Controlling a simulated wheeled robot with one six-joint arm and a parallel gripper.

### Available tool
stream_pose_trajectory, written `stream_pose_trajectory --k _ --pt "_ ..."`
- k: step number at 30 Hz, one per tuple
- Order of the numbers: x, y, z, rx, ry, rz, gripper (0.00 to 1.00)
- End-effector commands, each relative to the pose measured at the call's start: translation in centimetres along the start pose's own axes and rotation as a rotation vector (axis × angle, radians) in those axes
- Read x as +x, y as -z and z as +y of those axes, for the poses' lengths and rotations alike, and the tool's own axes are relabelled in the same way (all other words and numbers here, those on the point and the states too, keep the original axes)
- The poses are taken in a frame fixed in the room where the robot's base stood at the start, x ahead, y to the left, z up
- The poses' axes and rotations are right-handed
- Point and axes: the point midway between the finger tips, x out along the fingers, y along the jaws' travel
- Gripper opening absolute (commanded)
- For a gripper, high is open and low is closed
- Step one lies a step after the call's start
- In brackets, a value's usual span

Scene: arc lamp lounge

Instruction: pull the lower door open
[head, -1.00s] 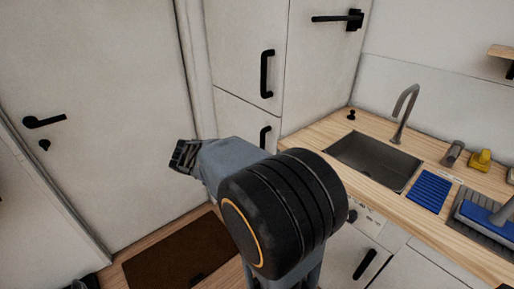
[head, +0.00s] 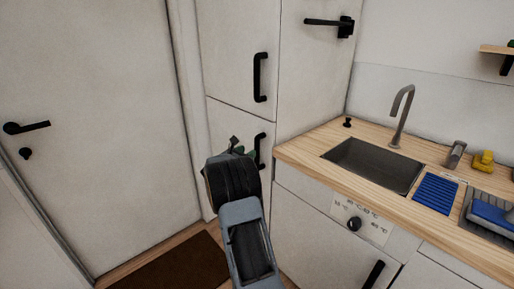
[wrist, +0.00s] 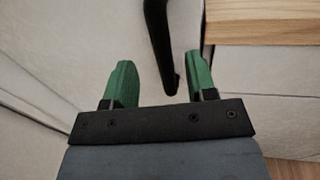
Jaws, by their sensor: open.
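The lower door (head: 222,122) of the tall white cabinet is closed, under an upper door. Its black vertical bar handle (head: 261,152) is at the door's right side, partly hidden by my gripper. My gripper (head: 236,147) is in front of this door, just left of the handle in the head view. In the wrist view the green fingers (wrist: 158,72) are spread apart. The handle (wrist: 158,38) runs down between them in the picture, nearer the right finger. I cannot tell whether its bar is within the fingers' depth. Nothing is gripped.
The upper door (head: 235,55) has its own black handle (head: 260,77). A wooden counter (head: 305,150) with a sink (head: 372,165) juts out at the right. An appliance front with a knob (head: 354,224) is below it. A white room door (head: 90,130) stands left, with a brown mat (head: 180,265) on the floor.

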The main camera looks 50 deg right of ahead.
Motion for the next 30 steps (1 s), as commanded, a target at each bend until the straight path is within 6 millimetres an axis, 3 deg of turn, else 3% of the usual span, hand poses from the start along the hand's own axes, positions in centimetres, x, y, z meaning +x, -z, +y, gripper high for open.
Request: stream_pose_trajectory --k 6,12,27,30 --pt "3.9 0.1 -0.1 0.002 0.002 0.001 0.52" --pt "6.2 0.1 0.0 0.002 0.001 0.001 0.52" --pt "7.3 0.0 0.0 0.001 0.0 0.001 0.52" --pt "7.3 0.0 0.0 0.002 0.0 0.001 0.43"
